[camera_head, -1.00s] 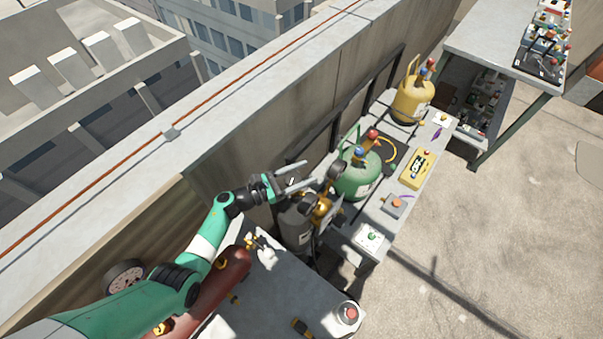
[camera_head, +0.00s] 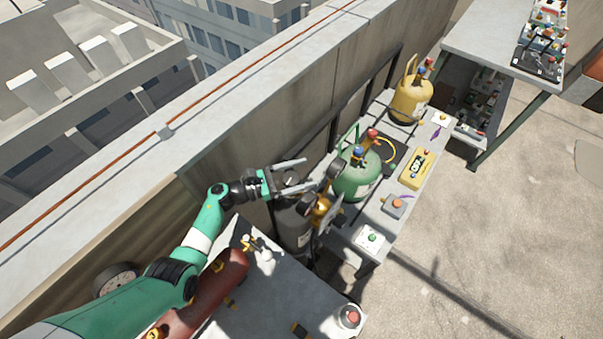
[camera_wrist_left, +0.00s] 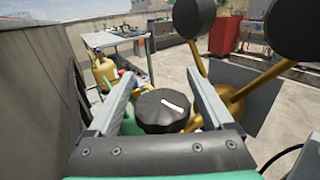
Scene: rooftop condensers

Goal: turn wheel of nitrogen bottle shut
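The nitrogen bottle (camera_head: 293,230) is a dark grey cylinder standing beside the parapet wall. Its wheel is a black ribbed knob (camera_wrist_left: 163,112) with a white line slanting across its top; it also shows in the head view (camera_head: 291,181). My left gripper (camera_head: 303,176) is open at the top of the bottle, with the wheel between its two fingers. In the left wrist view the fingers (camera_wrist_left: 160,75) stand on both sides of the wheel, with visible gaps; contact cannot be seen. My right gripper is not in view.
Brass fittings (camera_wrist_left: 240,98) with black round gauges stand close to the right finger. A green cylinder (camera_head: 358,180) and a yellow cylinder (camera_head: 411,100) stand on the bench beyond. A red cylinder (camera_head: 207,293) lies below my left arm. The parapet wall (camera_head: 230,165) runs alongside.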

